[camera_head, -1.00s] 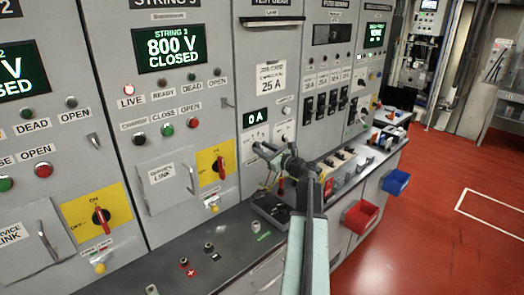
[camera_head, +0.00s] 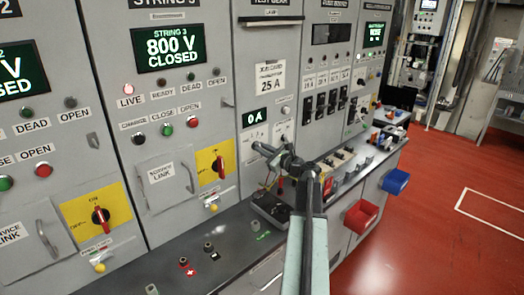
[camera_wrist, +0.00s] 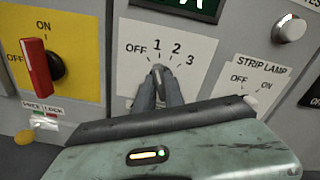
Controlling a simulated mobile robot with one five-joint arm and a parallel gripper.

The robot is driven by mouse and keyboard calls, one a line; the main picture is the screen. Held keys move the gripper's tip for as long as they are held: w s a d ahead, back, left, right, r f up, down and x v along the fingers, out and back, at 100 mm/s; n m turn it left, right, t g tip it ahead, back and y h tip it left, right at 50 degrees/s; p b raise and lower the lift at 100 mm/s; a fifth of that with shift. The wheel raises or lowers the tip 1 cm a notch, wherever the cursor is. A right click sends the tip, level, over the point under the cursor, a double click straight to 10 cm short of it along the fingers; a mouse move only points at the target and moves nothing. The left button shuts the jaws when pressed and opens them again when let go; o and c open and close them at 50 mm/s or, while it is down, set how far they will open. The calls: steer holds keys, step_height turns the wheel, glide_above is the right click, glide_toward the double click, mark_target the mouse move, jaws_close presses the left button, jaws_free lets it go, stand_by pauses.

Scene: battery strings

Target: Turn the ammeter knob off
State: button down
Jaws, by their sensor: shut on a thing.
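The ammeter knob (camera_wrist: 158,72) is a small grey knob on a white plate (camera_wrist: 190,50) marked OFF, 1, 2 and 3. In the wrist view the fingers of my gripper (camera_wrist: 159,90) are shut on it, one on each side. The fingers hide most of the knob. Its top lies below the 1, but I cannot tell its exact setting. In the head view my gripper (camera_head: 258,149) reaches the panel below the green display (camera_head: 255,116), which reads 0 A. The knob is hidden there.
A red-handled switch (camera_wrist: 37,68) on a yellow plate stands left of the knob. A strip lamp switch (camera_wrist: 250,99) and a round silver knob (camera_wrist: 289,27) are to the right. The bench (camera_head: 225,245) runs below the panels. Red floor (camera_head: 430,240) is open at the right.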

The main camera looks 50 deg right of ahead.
steer(key=shift+w+a+n, duration=0.1)
steer(key=shift+w+n, duration=0.05)
steer(key=shift+n, duration=1.85)
steer(key=c, duration=1.4)
jaws_free()
steer(key=shift+c, duration=0.2)
steer(key=s, duration=0.7)
steer(key=shift+s+a, duration=0.3)
steer(key=shift+s, duration=0.1)
